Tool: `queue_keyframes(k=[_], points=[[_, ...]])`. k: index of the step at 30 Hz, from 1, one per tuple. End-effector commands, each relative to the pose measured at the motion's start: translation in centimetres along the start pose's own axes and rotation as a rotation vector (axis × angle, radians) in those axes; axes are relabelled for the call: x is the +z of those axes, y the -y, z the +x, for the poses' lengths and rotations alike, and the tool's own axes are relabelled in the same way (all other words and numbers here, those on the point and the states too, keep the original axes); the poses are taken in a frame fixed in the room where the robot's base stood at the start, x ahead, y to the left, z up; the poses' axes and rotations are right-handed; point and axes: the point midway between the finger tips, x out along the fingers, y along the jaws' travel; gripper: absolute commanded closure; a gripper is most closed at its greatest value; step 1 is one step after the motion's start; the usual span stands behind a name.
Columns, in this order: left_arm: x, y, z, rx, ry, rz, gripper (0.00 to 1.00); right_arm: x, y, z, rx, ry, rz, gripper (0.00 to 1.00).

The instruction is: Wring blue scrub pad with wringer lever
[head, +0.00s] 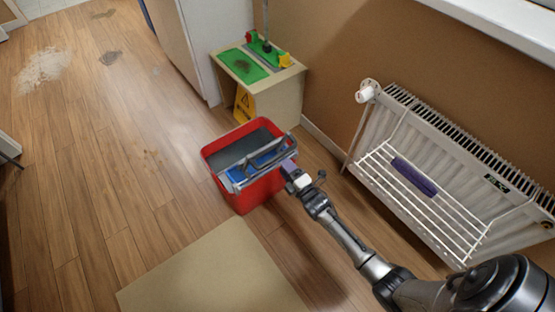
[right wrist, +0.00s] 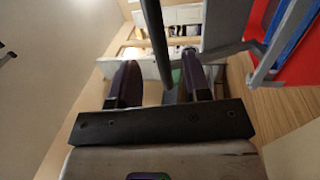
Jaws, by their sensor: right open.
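The red bucket (head: 243,201) stands on the wood floor with a grey metal wringer frame (head: 236,184) on top. The blue scrub pad (head: 264,160) lies in the wringer, partly hidden by grey bars. The bucket's red wall (right wrist: 257,25) and some blue (right wrist: 296,35) also show at the top right of the right wrist view. My right gripper (head: 288,165) is at the bucket's right rim. In the right wrist view its purple-dark fingers (right wrist: 158,78) are apart, with a dark rod (right wrist: 156,35), apparently the lever, running between them; I cannot tell whether they touch it. My left gripper is out of view.
A white radiator (head: 460,160) with a wire rack (head: 425,212) holding a purple roll (head: 413,177) is on the right wall. A box-like stand (head: 277,101) with a green mat (head: 242,66) and yellow sign (head: 243,105) is behind. A beige board (head: 215,275) lies in front. Open floor extends left.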

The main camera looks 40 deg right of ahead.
Motion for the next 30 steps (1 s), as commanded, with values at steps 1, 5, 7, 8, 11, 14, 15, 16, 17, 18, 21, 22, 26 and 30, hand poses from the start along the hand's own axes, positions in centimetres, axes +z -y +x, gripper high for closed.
queue_keyframes(k=[1,5,7,8,11,14,15,16,17,18,21,22,26,30], points=[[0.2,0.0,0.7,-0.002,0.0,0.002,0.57,0.0,0.3,0.9,0.003,0.0,-0.001,0.56],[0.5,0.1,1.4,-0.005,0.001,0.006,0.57,0.1,0.2,2.8,0.003,0.0,0.0,0.56],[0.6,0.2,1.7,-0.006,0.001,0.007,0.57,0.1,0.2,3.5,0.002,0.0,0.0,0.56],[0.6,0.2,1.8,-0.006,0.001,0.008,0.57,0.0,0.2,3.8,0.001,0.0,0.0,0.56],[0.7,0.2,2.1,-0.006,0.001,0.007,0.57,0.0,0.1,4.6,0.001,0.0,0.0,0.56],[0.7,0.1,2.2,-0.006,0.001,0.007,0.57,0.0,0.1,5.0,0.001,0.0,0.001,0.56],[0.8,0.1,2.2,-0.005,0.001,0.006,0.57,0.0,0.0,5.1,0.0,0.0,0.001,0.56],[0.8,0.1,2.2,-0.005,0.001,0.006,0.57,0.0,0.0,5.2,0.0,0.0,0.001,0.56],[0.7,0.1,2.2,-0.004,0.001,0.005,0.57,0.0,0.0,5.2,0.0,0.0,0.001,0.56],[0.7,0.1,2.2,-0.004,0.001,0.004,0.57,0.0,0.0,5.3,0.0,0.0,0.001,0.56],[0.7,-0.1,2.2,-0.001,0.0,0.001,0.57,0.0,0.0,5.3,0.0,0.001,0.001,0.56],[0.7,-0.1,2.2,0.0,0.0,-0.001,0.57,0.0,0.0,5.3,0.0,0.001,0.001,0.56],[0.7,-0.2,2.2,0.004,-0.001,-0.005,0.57,0.0,0.0,5.3,0.0,0.001,0.001,0.59],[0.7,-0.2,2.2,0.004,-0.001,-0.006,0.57,0.0,0.0,5.3,0.0,0.001,0.001,0.73]])
